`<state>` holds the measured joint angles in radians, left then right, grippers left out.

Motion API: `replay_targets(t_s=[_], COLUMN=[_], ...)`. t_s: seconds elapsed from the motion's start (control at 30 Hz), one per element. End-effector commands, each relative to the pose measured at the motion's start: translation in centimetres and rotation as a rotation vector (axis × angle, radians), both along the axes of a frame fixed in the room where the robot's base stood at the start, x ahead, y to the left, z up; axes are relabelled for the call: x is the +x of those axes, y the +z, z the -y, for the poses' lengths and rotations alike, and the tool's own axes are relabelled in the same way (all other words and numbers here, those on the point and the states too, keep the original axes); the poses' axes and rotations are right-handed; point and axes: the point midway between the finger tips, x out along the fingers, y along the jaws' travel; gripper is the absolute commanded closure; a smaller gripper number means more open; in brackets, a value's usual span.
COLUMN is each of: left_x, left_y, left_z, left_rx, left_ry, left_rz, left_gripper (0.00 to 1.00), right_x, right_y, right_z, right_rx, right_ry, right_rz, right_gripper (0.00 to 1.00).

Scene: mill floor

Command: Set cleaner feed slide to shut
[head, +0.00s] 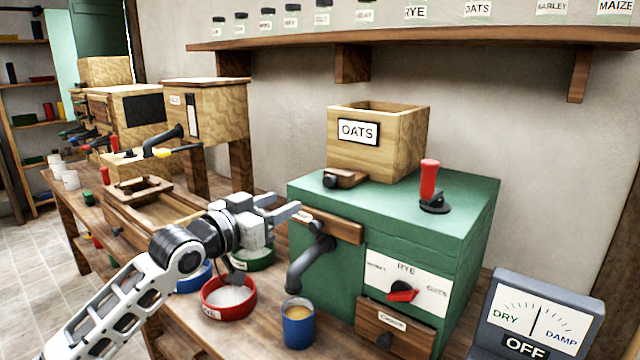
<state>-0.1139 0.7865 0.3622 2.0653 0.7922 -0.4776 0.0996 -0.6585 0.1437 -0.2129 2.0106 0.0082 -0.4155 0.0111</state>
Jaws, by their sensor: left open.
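My left gripper (283,206) is open and empty, with its fingers pointing right toward the upper left front of the green machine (460,215). A wooden slide bar (340,229) with a small white label lies just beyond the fingertips. I cannot tell whether they touch it, and its label is too small to read. Another wooden slide with a dark knob (346,178) sits at the foot of the OATS hopper (400,145). I cannot tell which part is the cleaner feed slide. My right gripper is not in view.
A red lever (429,180) stands on the green machine. Below my left gripper are a red bowl (210,308) and a blue cup (298,325). A DRY/DAMP meter (540,310) stands at right. Wooden machines (205,105) fill the bench's far left.

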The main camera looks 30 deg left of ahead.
Motion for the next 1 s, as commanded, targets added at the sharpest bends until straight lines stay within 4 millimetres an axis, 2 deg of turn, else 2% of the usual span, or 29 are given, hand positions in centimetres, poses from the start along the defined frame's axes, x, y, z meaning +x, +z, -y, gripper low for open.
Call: replay_targets(t_s=[0.4,0.6,0.8,1.0], left_x=[8.5,11.7,13.2,13.3], left_y=[0.4,0.1,0.0,-0.1], left_z=[0.6,0.9,1.0,1.0], left_rx=[-0.001,-0.002,0.001,0.001], left_ry=[0.002,0.002,0.001,0.001], left_rz=[0.002,0.0,-0.001,-0.002], left_gripper=[0.52,0.52,0.52,0.52], right_x=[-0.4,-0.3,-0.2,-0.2], right_y=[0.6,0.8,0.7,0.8], right_z=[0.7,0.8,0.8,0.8], right_rx=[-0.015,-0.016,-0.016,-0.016], right_ry=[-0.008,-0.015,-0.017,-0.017], right_rz=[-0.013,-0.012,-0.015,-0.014], right_gripper=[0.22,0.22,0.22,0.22])
